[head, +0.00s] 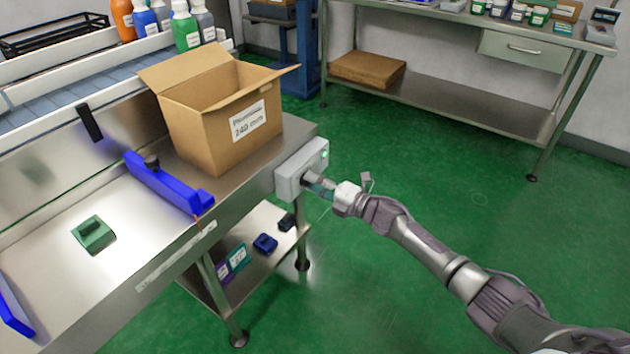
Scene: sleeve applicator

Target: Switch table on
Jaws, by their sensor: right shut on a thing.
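The steel table (100,290) stands at the left. A grey switch box (303,172) is fixed to its right end, with a small green light (324,154) glowing at its upper right corner. My right gripper (318,186) reaches in from the right and its fingers are at the front face of the box. It is shut on the switch there, which the fingers mostly hide. My left gripper is not in view.
An open cardboard box (205,125) stands on the table close to the switch box. A blue guide bar (168,185) and a green block (93,234) are on the table top. A workbench (450,85) stands at the back. The green floor around my right arm is clear.

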